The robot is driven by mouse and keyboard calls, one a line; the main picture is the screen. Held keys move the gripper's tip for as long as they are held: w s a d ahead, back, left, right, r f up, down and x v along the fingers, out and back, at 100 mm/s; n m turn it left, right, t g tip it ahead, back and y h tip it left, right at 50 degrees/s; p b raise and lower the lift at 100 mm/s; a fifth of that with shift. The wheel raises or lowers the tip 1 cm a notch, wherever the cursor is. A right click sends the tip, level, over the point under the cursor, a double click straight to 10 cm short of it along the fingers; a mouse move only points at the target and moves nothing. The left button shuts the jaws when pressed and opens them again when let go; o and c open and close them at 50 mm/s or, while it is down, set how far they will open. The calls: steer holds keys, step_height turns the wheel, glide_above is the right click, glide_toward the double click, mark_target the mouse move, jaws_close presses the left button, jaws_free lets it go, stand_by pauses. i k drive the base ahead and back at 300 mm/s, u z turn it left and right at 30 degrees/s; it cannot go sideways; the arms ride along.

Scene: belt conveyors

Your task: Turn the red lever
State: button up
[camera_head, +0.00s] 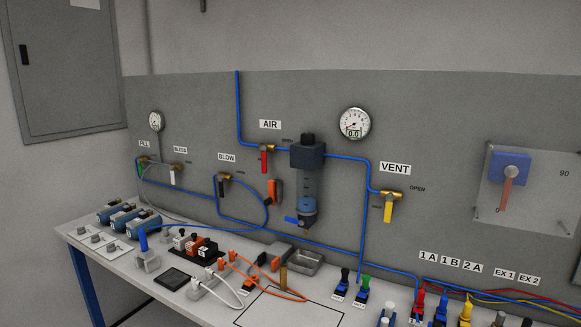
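A red lever (264,161) hangs straight down from a brass valve under the AIR label (270,124) on the grey panel. A blue hose joins this valve from above. To its right is a dark regulator block (308,156). At the far right, a faded red lever (507,196) hangs down from a blue block (510,167) on a pale plate marked 0 and 90. My gripper is not in view.
A yellow lever (388,209) hangs under VENT, and a black lever (221,188) under BLOW. Round gauges (354,123) sit above. The bench (110,255) below holds hoses, several switches, connectors and a metal tray (300,262). The space before the panel looks clear.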

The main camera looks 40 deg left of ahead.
mark_target(264, 148)
steer(key=u, duration=0.6)
steer(key=i, duration=0.2)
steer(key=u, duration=1.15)
steer(key=k, duration=0.6)
steer(key=u, duration=0.7)
steer(key=i, duration=1.4)
steer(key=z, duration=0.25)
